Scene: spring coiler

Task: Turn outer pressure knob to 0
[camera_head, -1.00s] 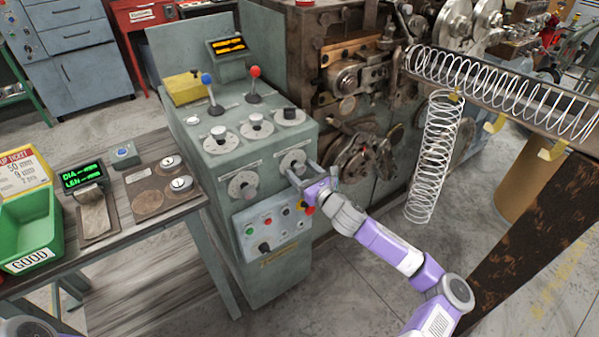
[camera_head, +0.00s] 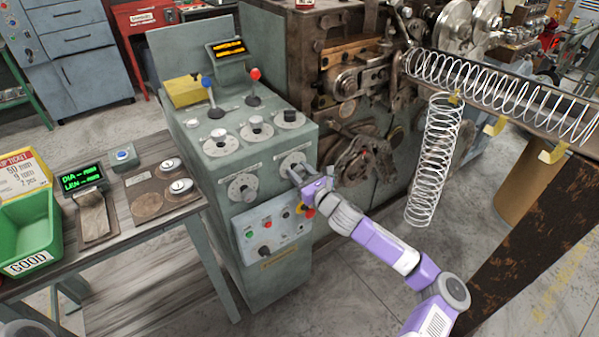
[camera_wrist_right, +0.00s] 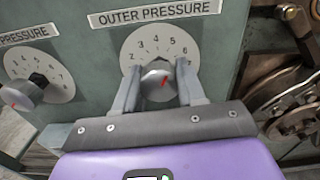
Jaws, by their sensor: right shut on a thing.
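The 0 is hidden or not readable. My right gripper (camera_wrist_right: 157,72) is shut on this knob, one finger on each side. In the head view the right gripper (camera_head: 298,172) is at the dial on the machine's sloped front, partly covering the knob. My left gripper is not in view.
A second pressure knob (camera_wrist_right: 28,90) sits left of the held one. Below are a button panel (camera_head: 272,226) and a red button on yellow (camera_head: 307,211). A hanging spring (camera_head: 434,160) is to the right.

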